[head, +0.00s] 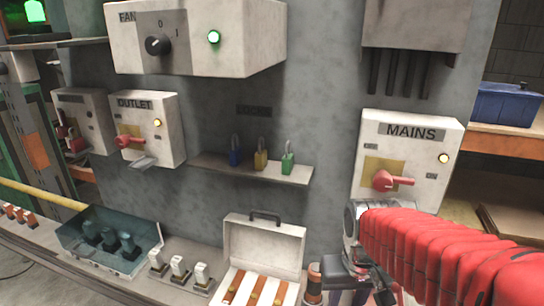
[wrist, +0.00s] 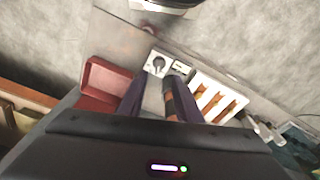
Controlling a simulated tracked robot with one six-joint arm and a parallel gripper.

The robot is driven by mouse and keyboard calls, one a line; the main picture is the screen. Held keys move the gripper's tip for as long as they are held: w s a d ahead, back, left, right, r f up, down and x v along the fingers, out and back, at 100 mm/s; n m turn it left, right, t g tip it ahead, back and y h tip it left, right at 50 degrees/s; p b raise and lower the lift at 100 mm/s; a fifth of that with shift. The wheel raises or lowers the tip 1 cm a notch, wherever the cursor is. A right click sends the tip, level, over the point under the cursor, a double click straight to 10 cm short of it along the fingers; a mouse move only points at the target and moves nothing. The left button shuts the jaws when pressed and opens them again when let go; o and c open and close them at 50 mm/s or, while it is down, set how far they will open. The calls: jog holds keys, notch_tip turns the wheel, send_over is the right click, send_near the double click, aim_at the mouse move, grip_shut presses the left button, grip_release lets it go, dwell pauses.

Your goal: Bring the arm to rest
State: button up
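My arm, in a red ribbed sleeve (head: 440,250), reaches in from the lower right of the head view. My gripper (head: 350,292) points down in front of the panel, below the MAINS box (head: 405,150) and right of the white open case (head: 262,245). In the wrist view its two dark fingers (wrist: 158,88) stand apart, with the ledge showing between them. A dark cylinder with an orange band (wrist: 170,103) shows in the gap near the right finger; I see no grip on it. The fingertips are partly hidden in the head view.
The MAINS box has a red handle (head: 388,181) just above my arm. A small shelf (head: 250,168) holds three padlocks. A blue-grey tray (head: 108,243) lies left on the ledge. The wrist view shows a red bin (wrist: 103,90) and a knobbed device (wrist: 157,63) close by.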

jog(key=s+r+t, duration=0.4)
jog(key=s+r, duration=0.3)
jog(key=shift+s, duration=0.35)
dwell(0.4)
